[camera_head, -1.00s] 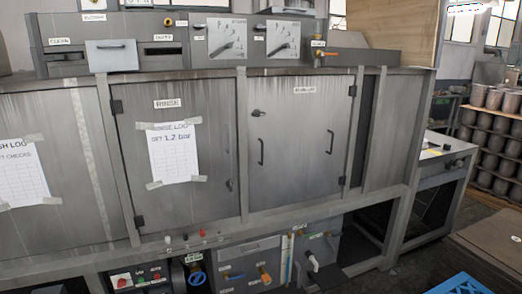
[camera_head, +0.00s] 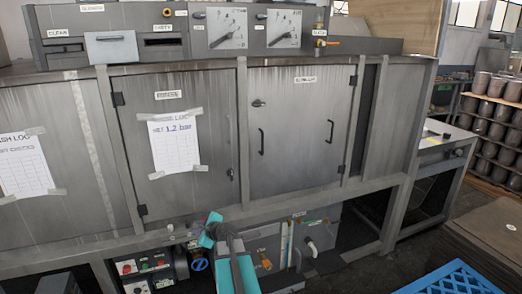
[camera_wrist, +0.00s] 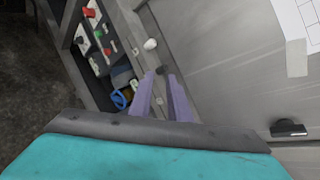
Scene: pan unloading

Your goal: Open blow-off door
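The blow-off door (camera_head: 295,165) is a grey steel panel right of centre in the head view, and it looks shut. A dark latch (camera_head: 259,103) sits at its upper left. One bar handle (camera_head: 262,141) is near its left edge and another (camera_head: 330,131) near its right. Dark hinges (camera_head: 353,80) are on its right side. My gripper (camera_head: 209,231), teal, is below the rinse door, lower left of the blow-off door and apart from it. In the wrist view its two purple fingers (camera_wrist: 161,78) stand apart with nothing seen between them.
The rinse door (camera_head: 205,130) with a taped paper log (camera_head: 173,145) is left of the blow-off door. Below are control boxes (camera_head: 145,270) and valves. A blue crate (camera_head: 460,280) is at lower right. Shelves of pans (camera_head: 490,115) stand far right.

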